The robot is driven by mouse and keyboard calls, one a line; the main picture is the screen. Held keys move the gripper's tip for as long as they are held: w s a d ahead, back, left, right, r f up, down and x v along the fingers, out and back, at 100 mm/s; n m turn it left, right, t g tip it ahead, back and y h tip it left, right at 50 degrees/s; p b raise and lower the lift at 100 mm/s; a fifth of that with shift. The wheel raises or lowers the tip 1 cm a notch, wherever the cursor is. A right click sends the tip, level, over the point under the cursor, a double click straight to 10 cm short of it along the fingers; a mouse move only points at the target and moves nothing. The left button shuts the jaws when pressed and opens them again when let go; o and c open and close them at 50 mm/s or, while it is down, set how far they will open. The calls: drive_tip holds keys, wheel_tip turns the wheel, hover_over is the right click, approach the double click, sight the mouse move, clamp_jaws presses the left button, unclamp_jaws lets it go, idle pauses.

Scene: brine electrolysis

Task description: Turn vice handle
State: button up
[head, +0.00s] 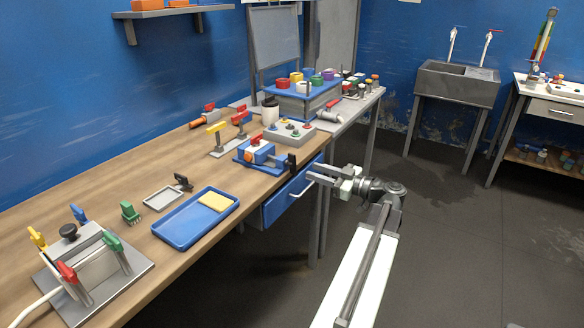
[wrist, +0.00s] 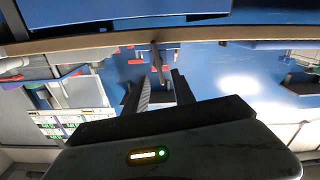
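A blue drawer (head: 290,194) is under the bench edge below the vice. A grey box with knobs (head: 290,133) stands behind the vice. A blue tray (head: 196,217) with a yellow block lies nearer on the bench. The floor (head: 460,230) right of my arm is clear.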

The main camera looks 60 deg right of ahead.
sight(296, 165)
drive_tip(key=w, duration=0.7)
drive_tip(key=shift+w+d, duration=0.15)
drive_tip(key=shift+w, duration=0.15)
